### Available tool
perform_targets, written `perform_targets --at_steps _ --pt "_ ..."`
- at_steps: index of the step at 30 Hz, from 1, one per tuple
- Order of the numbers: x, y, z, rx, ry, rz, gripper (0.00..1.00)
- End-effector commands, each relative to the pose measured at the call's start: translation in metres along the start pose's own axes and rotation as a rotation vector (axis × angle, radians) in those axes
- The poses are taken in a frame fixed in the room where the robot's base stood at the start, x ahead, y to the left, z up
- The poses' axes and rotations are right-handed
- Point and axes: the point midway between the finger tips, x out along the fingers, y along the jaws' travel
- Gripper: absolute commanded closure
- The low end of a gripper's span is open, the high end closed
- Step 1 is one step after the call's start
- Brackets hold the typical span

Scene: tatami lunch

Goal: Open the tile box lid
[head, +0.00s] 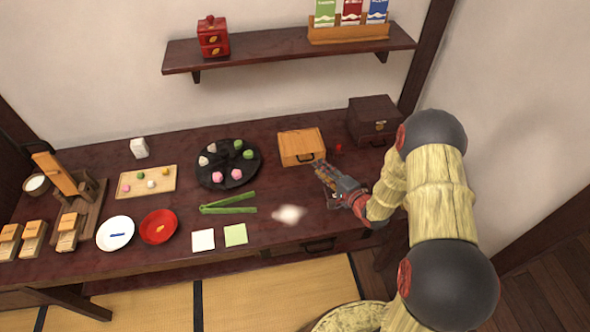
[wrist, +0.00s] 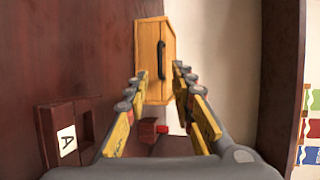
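A pale wooden box (head: 299,143) with a dark bar handle (head: 306,157) on its near side stands at the back right of the table; it looks closed. A dark chest (head: 372,120) with a metal clasp stands to its right, also closed. I cannot tell for sure which is the tile box. My gripper (head: 322,172) is just in front of the pale box, apart from it. In the wrist view my gripper (wrist: 157,82) has its fingers spread with nothing between them, and the pale box (wrist: 148,40) with its handle (wrist: 161,60) lies beyond the fingertips.
A small red object (head: 338,148) sits between the two boxes. A black plate of sweets (head: 228,182) and green tongs (head: 228,208) lie to the left. In the wrist view a dark piece with an "A" tile (wrist: 67,145) is at lower left. A shelf (head: 280,53) hangs above.

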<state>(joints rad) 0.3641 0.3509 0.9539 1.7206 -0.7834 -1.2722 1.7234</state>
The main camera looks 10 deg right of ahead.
Motion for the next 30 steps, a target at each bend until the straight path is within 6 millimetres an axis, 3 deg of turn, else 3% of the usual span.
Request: perform_targets --at_steps 5,18,30 --pt "0.013 0.002 0.001 0.012 -0.006 -0.011 0.75" --pt "0.072 0.002 0.001 0.012 -0.004 -0.008 0.75" --pt "0.077 0.000 0.001 0.012 -0.003 -0.007 0.77"
